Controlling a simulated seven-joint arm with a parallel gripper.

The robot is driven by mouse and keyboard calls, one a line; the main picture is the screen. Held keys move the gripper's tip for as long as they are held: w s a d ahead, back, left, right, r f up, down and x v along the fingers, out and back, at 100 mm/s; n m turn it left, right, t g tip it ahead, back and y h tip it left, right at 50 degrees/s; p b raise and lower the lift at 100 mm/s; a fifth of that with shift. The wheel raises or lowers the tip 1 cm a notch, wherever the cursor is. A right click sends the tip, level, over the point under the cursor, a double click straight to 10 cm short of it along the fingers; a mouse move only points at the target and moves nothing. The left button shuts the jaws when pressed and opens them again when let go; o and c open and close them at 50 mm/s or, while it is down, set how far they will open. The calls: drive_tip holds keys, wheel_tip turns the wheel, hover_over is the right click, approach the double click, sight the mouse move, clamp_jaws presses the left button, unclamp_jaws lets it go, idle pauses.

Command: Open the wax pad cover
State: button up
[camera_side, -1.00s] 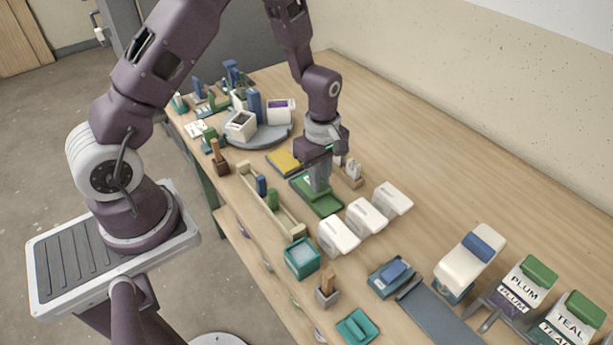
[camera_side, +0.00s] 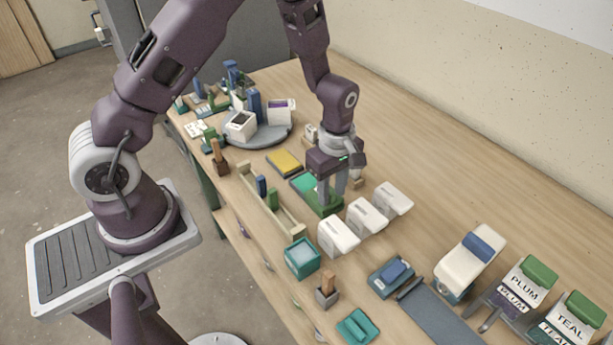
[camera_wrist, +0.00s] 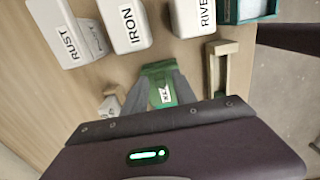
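The wax pad is a low green pad in the side view, with a lighter green surface (camera_side: 304,183) showing at its far left end. Its darker green cover (camera_side: 329,209) is at the near right end, below my gripper. My gripper (camera_side: 332,198) points down at the cover, with its two grey fingers spread apart on either side of it. In the wrist view, the green cover (camera_wrist: 158,70) and a small white label show between the spread fingers (camera_wrist: 160,85). Whether either finger touches the cover is hidden.
A wooden rack (camera_side: 272,205) is at the left, and a teal container (camera_side: 302,258) is nearer. The table toward the wall is clear.

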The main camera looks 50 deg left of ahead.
sight(332, 192)
drive_tip(key=shift+r, duration=3.5)
drive_tip(key=shift+r, duration=0.1)
drive_tip(key=s+r+m+t, duration=0.1)
drive_tip(key=s+r+m, duration=0.3)
drive_tip(key=r, duration=0.4)
drive_tip(key=s+r+m+t, duration=0.2)
drive_tip(key=s+r+m, duration=0.25)
drive_tip(key=r, duration=0.35)
drive_tip(key=s+a+r+m+t, duration=0.1)
drive_tip(key=s+r+m+t, duration=0.1)
drive_tip(key=s+r+m, duration=0.3)
drive_tip(key=s+m, duration=0.4)
drive_tip(key=s, duration=0.4)
drive_tip(key=shift+t, duration=0.3)
